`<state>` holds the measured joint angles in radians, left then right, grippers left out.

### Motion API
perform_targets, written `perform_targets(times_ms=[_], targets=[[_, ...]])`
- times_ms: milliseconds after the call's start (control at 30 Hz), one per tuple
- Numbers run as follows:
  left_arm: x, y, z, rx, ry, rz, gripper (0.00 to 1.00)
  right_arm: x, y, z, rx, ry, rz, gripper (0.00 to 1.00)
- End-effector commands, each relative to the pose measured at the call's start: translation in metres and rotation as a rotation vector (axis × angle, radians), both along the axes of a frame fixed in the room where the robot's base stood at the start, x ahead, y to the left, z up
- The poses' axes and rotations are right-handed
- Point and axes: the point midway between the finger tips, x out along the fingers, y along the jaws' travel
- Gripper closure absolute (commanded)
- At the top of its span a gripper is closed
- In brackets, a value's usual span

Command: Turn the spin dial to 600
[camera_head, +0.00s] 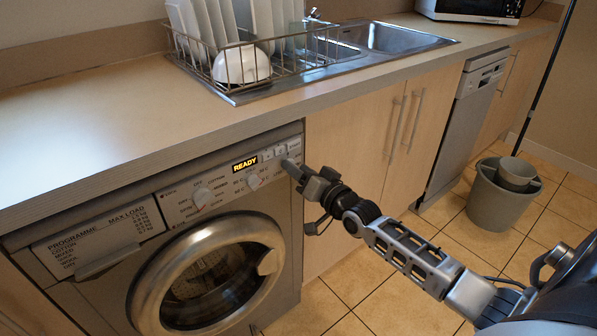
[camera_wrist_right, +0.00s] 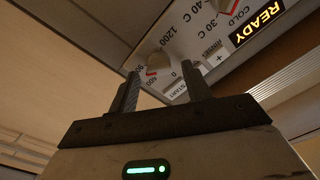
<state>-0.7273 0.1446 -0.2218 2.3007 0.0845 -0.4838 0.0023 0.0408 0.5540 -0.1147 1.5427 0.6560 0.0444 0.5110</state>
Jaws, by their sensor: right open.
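The spin dial (camera_head: 253,181) is the right-hand round knob on the washing machine's (camera_head: 158,215) control panel, below the lit READY display (camera_head: 245,163). In the right wrist view the spin dial (camera_wrist_right: 156,64) shows a red mark, with 1200, 900 and 600 printed around it. The mark lies on the side of 900 and 600; I cannot tell exactly which it points at. My right gripper (camera_head: 291,167) is open at the panel's right end, right of the dial. In the wrist view its fingers (camera_wrist_right: 162,76) point toward the dial, apparently with nothing between them. My left gripper is out of view.
A second dial (camera_head: 202,196) sits left of the spin dial. Small buttons (camera_head: 280,151) lie beside the display. The countertop (camera_head: 100,120) overhangs the panel. The round door (camera_head: 210,275) is below. A grey bin (camera_head: 500,200) stands on the floor at right.

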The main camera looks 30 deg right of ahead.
Motion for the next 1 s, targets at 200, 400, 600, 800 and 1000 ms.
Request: perform_targets(times_ms=[200, 400, 600, 800, 1000], targets=[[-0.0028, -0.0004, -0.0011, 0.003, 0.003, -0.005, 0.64, 0.0076, 0.0007, 0.0002, 0.0, 0.0, 0.0, 0.51], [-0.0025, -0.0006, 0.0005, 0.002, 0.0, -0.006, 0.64, 0.0073, 0.0007, 0.0001, 0.0, 0.001, 0.001, 0.57], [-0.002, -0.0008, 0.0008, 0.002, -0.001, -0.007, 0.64, 0.0071, 0.0007, 0.0001, 0.0, 0.001, 0.001, 0.96], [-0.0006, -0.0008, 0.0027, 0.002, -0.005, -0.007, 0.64, 0.007, 0.0007, 0.0005, -0.012, 0.0, 0.001, 0.96], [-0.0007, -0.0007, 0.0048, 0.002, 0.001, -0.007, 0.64, 0.0068, 0.0009, 0.0014, -0.078, -0.004, 0.0, 0.96]])
